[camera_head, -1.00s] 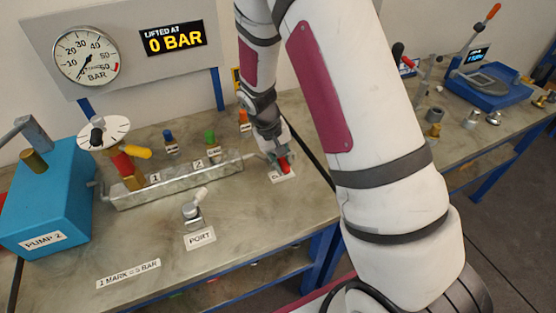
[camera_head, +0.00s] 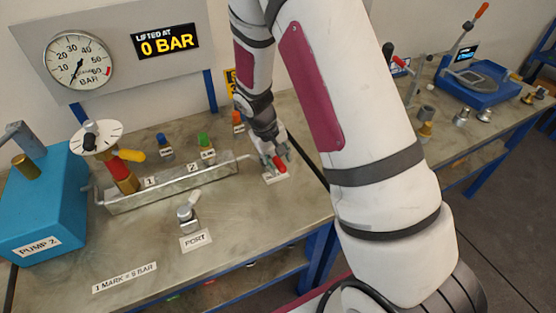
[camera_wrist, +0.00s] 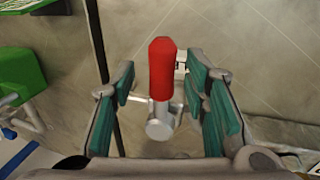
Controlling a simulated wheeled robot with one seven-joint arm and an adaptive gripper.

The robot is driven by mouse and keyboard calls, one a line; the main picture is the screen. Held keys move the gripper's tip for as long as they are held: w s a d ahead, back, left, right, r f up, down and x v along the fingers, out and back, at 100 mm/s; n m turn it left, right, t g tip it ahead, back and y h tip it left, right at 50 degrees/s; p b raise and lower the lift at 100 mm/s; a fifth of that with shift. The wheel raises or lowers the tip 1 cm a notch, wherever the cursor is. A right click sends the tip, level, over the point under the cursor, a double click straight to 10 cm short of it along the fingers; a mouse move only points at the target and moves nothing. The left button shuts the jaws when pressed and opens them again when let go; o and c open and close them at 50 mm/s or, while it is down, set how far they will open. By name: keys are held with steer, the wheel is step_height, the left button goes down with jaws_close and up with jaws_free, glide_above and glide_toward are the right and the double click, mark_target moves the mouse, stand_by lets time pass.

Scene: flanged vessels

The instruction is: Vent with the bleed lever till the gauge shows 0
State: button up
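The bleed lever has a red handle (camera_head: 280,164) and sits at the right end of the metal manifold (camera_head: 172,184). In the wrist view the red handle (camera_wrist: 162,70) stands on a round metal hub, between my fingers. My gripper (camera_wrist: 165,105) is open, with a gap between each green pad and the handle. My gripper (camera_head: 275,157) is down low at the lever in the head view. The round gauge (camera_head: 79,60) has its needle pointing down and left, near the bottom of the scale, below 10. The display (camera_head: 165,41) reads "LIFTED AT 0 BAR".
The blue pump 2 (camera_head: 50,210) stands at the left. Blue (camera_head: 164,147) and green (camera_head: 205,148) valves stand behind the manifold. A metal port fitting (camera_head: 187,214) is in front. A second bench with a blue device (camera_head: 482,84) is at the right.

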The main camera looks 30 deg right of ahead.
steer(key=v, duration=1.2)
stand_by(0.3)
steer(key=s+a+r+t+y, duration=0.1)
steer(key=s+r, duration=0.4)
steer(key=r, duration=0.2)
steer(key=s+r+t+y, duration=0.1)
steer(key=s+r+t, duration=0.1)
steer(key=s+r, duration=0.45)
steer(key=s+a+r+t, duration=0.1)
steer(key=s+r, duration=0.2)
steer(key=s, duration=0.3)
steer(key=s+a+r+t+y, duration=0.1)
steer(key=s+r, duration=0.3)
steer(key=s, duration=0.2)
steer(key=shift+a+t, duration=0.3)
steer(key=shift+w, duration=0.1)
